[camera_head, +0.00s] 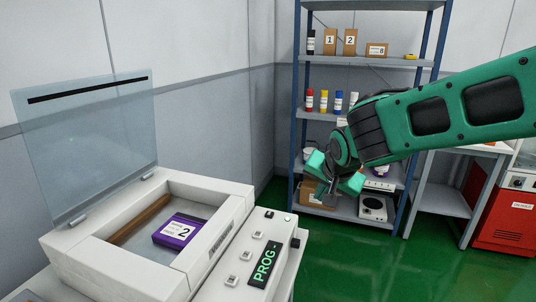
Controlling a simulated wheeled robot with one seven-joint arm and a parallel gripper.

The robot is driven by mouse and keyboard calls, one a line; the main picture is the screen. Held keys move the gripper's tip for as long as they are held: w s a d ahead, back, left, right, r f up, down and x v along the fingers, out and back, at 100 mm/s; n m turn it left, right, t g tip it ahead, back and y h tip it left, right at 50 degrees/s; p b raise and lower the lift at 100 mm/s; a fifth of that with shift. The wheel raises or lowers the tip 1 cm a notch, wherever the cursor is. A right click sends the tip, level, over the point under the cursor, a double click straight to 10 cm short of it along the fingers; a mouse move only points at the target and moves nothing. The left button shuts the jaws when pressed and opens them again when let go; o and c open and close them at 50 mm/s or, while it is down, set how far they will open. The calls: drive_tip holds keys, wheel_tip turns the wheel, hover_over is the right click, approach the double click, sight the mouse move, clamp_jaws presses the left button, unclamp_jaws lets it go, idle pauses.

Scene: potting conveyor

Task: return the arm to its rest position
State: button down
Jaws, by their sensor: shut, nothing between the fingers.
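My green and black arm reaches in from the right edge of the head view. My gripper (333,188) hangs at its end, pointing down, in front of the shelf's lower part. The gripper is shut and holds nothing. It is apart from the white machine at the left and to the right of its button panel. The arm hides part of the middle and lower shelves.
A white machine (112,273) with a raised clear lid (85,150) holds a purple box (180,232) marked 2. A blue-framed shelf (297,90) carries bottles and boxes. A red cabinet (505,215) stands at right. Green floor (370,265) between is clear.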

drive_tip(key=s+d+f+g+h, duration=0.1)
drive_tip(key=s+d+g, duration=0.1)
drive_tip(key=s+d, duration=0.65)
drive_tip(key=s+d+f+g+h, duration=0.15)
drive_tip(key=s+d, duration=0.45)
drive_tip(key=d, duration=0.6)
drive_tip(key=s+d+f+g+y, duration=0.1)
drive_tip(key=s+d+g, duration=0.1)
drive_tip(key=s, duration=0.7)
drive_tip(key=s+d+f+g+y, duration=0.1)
drive_tip(key=s+d, duration=0.3)
drive_tip(key=s, duration=0.5)
drive_tip(key=shift+s+f+g, duration=0.15)
drive_tip(key=shift+s+g, duration=0.25)
drive_tip(key=shift+g, duration=0.05)
drive_tip(key=shift+w+f, duration=0.25)
drive_tip(key=shift+w, duration=0.4)
